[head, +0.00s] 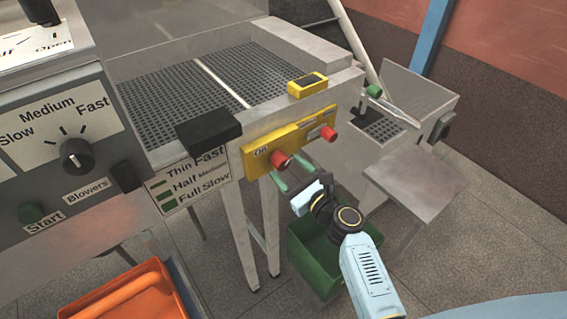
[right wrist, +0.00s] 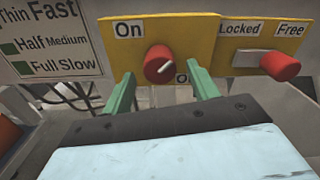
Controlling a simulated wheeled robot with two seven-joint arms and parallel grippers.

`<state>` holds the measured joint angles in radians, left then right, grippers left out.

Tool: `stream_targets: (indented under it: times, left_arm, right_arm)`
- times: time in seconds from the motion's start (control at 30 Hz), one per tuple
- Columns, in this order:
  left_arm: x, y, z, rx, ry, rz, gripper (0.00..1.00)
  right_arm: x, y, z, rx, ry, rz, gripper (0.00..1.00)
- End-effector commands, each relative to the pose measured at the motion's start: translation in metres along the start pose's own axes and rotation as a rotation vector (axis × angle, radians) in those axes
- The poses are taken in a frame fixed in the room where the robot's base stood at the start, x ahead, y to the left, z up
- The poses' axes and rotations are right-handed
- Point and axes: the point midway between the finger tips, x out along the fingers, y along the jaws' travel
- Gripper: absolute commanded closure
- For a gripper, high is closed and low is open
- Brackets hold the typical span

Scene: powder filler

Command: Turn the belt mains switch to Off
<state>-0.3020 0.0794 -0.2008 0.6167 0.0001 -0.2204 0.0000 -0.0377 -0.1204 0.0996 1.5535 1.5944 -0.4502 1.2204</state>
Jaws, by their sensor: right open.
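The belt mains switch is a round red knob (right wrist: 159,62) on a yellow panel (right wrist: 190,32); it also shows in the head view (head: 280,159). A white line on its face slants from lower left to upper right. The "On" label (right wrist: 128,30) is at its upper left. A label at its lower right is partly hidden by a green finger; only its start shows. My right gripper (head: 291,172) is open just in front of the knob. In the right wrist view its green fingers (right wrist: 162,87) stand left and right of the knob, seemingly not touching it. My left gripper is out of view.
A second red knob (right wrist: 280,66) with "Locked" and "Free" labels sits right on the same panel. A black box (head: 208,131) juts out left of the panel. A green bin (head: 316,262) is below my right gripper, and an orange tray (head: 125,297) at lower left.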

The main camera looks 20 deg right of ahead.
Motion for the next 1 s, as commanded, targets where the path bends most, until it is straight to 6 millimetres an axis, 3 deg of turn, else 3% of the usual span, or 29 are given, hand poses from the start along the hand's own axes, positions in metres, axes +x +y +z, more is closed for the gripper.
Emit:
stream_targets:
  times: [0.2,0.57,0.9,1.0]
  left_arm:
    - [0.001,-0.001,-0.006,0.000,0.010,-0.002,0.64]
    - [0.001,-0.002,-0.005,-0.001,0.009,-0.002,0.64]
    - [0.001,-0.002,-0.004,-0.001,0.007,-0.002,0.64]
    - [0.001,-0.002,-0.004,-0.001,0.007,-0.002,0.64]
  right_arm:
    - [0.023,0.000,-0.001,0.000,0.001,0.000,0.41]
    - [0.027,0.000,0.000,-0.001,0.001,0.000,0.42]
    - [0.026,0.000,0.000,-0.001,0.001,0.000,0.85]
    - [0.026,0.000,-0.001,-0.004,0.001,0.000,0.85]
